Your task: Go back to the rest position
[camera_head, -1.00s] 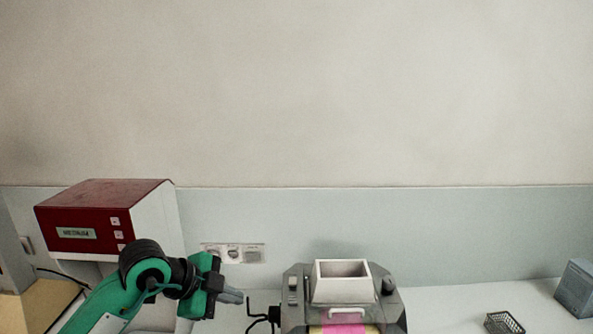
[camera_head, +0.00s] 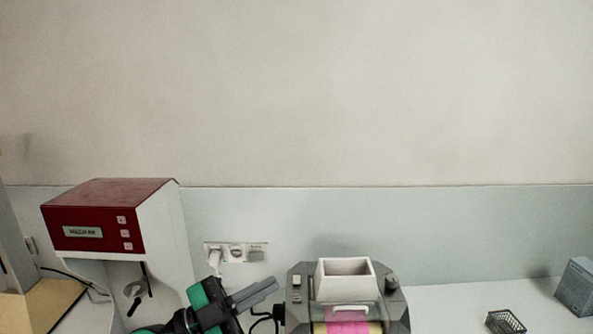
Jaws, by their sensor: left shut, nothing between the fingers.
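My left gripper (camera_head: 256,293) is at the bottom of the head view, left of the grey mill. Its grey fingers are shut with nothing between them and point up and to the right. The green and black wrist shows behind them, and the rest of the arm is mostly below the picture edge. The fingertips look close to the mill's left side in the picture; I cannot tell the gap in depth. My right gripper is not in view.
The grey mill (camera_head: 299,311) with a white hopper (camera_head: 345,289) and pink rollers stands at bottom centre. A red and white machine (camera_head: 105,215) stands at left. A black wire basket (camera_head: 505,322) and grey-blue box (camera_head: 577,287) are at right. The counter (camera_head: 450,300) between is clear.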

